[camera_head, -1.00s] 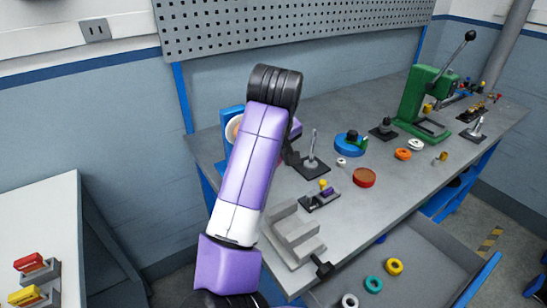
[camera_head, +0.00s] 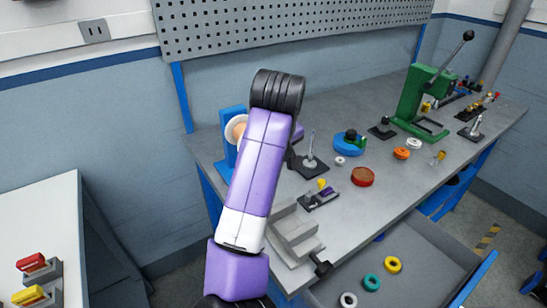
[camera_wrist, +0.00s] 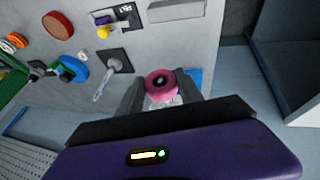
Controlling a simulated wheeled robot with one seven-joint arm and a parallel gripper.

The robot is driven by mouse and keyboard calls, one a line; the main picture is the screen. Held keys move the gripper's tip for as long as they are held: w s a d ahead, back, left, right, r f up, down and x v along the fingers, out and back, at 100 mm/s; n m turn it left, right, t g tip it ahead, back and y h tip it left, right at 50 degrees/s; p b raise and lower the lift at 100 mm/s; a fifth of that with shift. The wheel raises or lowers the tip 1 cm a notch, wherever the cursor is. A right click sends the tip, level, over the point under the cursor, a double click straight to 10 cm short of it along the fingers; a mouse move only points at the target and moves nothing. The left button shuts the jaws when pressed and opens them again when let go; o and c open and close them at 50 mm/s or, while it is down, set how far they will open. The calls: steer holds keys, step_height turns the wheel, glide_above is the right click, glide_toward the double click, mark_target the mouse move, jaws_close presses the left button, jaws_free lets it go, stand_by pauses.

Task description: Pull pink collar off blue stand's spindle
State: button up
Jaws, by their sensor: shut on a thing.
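The blue stand (camera_head: 229,150) stands upright at the bench's left end, partly hidden behind my arm in the head view. A pale disc with an orange middle (camera_head: 236,129) shows on its face. In the wrist view a bit of blue (camera_wrist: 194,76), likely the stand, shows beside the right finger. The pink collar (camera_wrist: 159,80) is between my gripper's (camera_wrist: 160,92) two fingers, which are shut on it. It has a dark centre, and something pale shows just below it. The spindle is not clearly visible, so I cannot tell whether the collar is around it. My arm hides the gripper in the head view.
A dark base with an upright metal post (camera_head: 311,160) stands right of my arm. A grey stepped block (camera_head: 292,233) sits at the front edge. A red disc (camera_head: 362,176), a blue round part (camera_head: 350,143) and a green press (camera_head: 424,95) are farther right. An open drawer (camera_head: 420,265) projects in front.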

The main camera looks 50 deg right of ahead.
steer(key=shift+s+a+p, duration=0.2)
steer(key=shift+s, duration=0.4)
steer(key=shift+s+a+p, duration=0.15)
steer(key=shift+s, duration=0.45)
steer(key=shift+s, duration=0.2)
steer(key=shift+s+a, duration=0.2)
steer(key=shift+s, duration=0.3)
steer(key=shift+s+a+p, duration=0.3)
steer(key=shift+s+p, duration=0.25)
steer(key=shift+s, duration=0.45)
steer(key=shift+s+a+p, duration=0.3)
steer(key=shift+s+p, duration=0.2)
steer(key=shift+s, duration=0.45)
